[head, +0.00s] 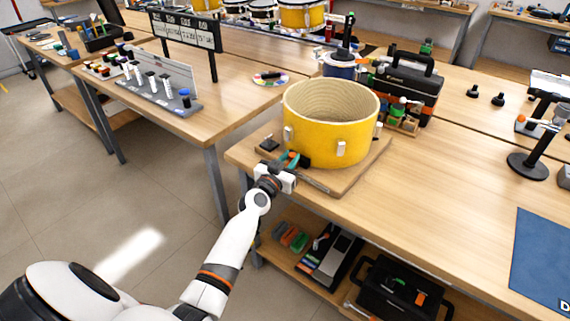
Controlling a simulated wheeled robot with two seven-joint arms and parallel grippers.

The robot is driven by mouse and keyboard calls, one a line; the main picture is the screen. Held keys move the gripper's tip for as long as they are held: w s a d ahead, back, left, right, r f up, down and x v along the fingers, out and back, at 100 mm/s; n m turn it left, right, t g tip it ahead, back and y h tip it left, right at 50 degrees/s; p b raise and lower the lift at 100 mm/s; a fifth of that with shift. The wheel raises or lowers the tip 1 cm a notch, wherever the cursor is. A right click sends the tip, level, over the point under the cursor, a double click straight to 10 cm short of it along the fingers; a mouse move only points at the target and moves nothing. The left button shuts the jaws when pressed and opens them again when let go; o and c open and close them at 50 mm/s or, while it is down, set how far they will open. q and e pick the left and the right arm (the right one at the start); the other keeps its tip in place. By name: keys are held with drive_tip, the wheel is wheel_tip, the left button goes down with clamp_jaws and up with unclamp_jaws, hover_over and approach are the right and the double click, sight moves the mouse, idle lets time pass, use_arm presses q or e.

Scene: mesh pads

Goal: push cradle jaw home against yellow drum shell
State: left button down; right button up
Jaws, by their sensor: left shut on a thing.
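The yellow drum shell (330,125) stands upright and open-topped on a wooden cradle board (355,172) near the bench's front left corner. Pale lugs show on its outside. My left gripper (291,168) is at the board's front left edge, low beside the shell, and is shut on a small dark piece (303,161) that looks like the cradle jaw. The gripper partly hides this piece, so I cannot tell whether it touches the shell. A teal and orange part (289,157) shows just behind the fingers. My right gripper is out of view.
A small black block (269,144) sits on the board's left corner. A black toolbox (408,85) and a blue container (341,66) stand behind the shell. A black stand (529,163) and a blue mat (545,258) are at right. The bench front between is clear.

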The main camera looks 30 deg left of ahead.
use_arm(q)
drive_tip(key=c, duration=1.2)
unclamp_jaws()
drive_tip(key=shift+w, duration=0.1)
drive_tip(key=shift+o, duration=0.2)
drive_tip(key=s+d, duration=0.1)
drive_tip(key=s, duration=1.1)
drive_tip(key=s+d+f+g+h, duration=0.1)
drive_tip(key=s+d+f+g, duration=0.2)
drive_tip(key=f, duration=0.7)
drive_tip(key=s+d+f+m+g+p, duration=0.15)
drive_tip(key=s+f, duration=0.25)
drive_tip(key=f, duration=0.6)
drive_tip(key=s+d+f+n+g+h+b, duration=0.1)
drive_tip(key=s+d+f+g, duration=0.25)
drive_tip(key=f, duration=0.65)
drive_tip(key=s+d+f+m+g, duration=0.1)
drive_tip(key=s+f+g, duration=0.2)
drive_tip(key=s+f, duration=0.3)
drive_tip(key=s+d+f+m+g, duration=0.1)
drive_tip(key=s+f+g, duration=0.2)
drive_tip(key=s, duration=1.4)
drive_tip(key=s+d+f+m+g+p, duration=0.1)
drive_tip(key=s+d+f+g, duration=0.1)
drive_tip(key=s+f, duration=0.8)
drive_tip(key=shift+s+g, duration=0.5)
drive_tip(key=shift+s, duration=0.15)
